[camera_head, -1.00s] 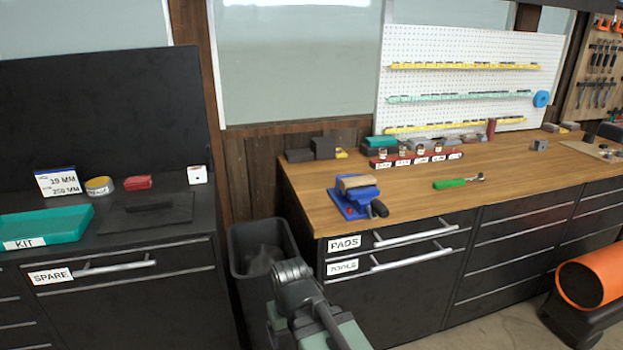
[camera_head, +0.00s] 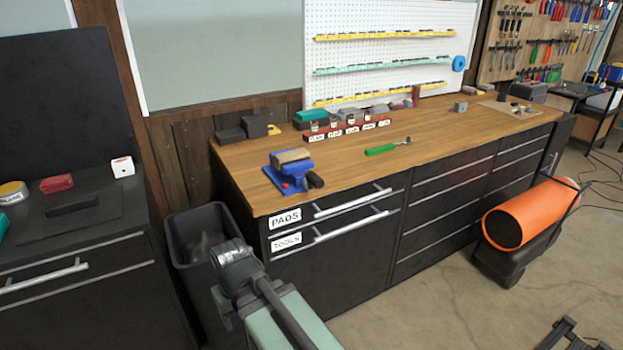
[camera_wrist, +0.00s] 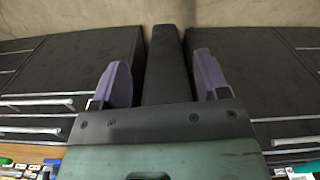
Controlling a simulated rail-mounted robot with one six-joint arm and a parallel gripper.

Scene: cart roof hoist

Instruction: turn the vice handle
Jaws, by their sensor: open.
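The blue vice (camera_head: 290,168) stands near the front left corner of the wooden bench top, with a tan-grey block (camera_head: 292,156) at its jaws. Its dark handle (camera_head: 314,180) is at the right front, toward the bench edge. In the wrist view my gripper (camera_wrist: 158,82) shows two purple fingers set wide apart with nothing held between them. It faces dark cabinet fronts and the bin. In the head view my arm is low in front of the bench, below and left of the vice. The gripper's fingers are mostly hidden there.
A dark bin (camera_head: 195,228) stands between the black cabinet and the wooden bench (camera_head: 400,158). A green-handled tool (camera_head: 381,149) lies right of the vice. A red block rack (camera_head: 345,131) stands behind. An orange cylinder (camera_head: 530,212) sits on the floor at right.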

